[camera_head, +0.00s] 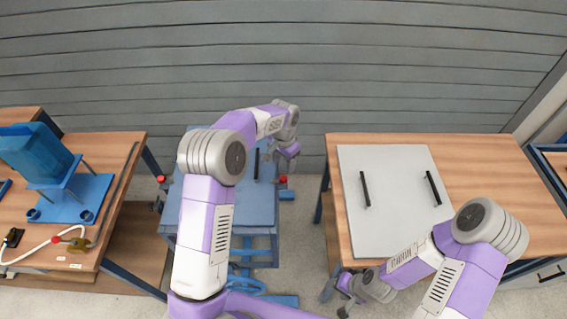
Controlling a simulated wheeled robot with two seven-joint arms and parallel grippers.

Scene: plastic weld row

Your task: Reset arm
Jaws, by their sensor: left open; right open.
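My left arm reaches forward over the blue stand, and its gripper (289,160) is at the stand's right edge, small in view, with its jaws open and nothing seen between them. My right arm comes in from the lower right and bends back to the left. Its gripper (334,299) hangs low over the floor gap, in front of the right table, with its fingers apart and empty.
A blue stand (263,202) with a black handle and red knobs is in the middle. A wooden table (480,170) at right bears a grey panel (395,220) with two black handles. A left table (115,160) holds a blue machine (40,160) and a cable.

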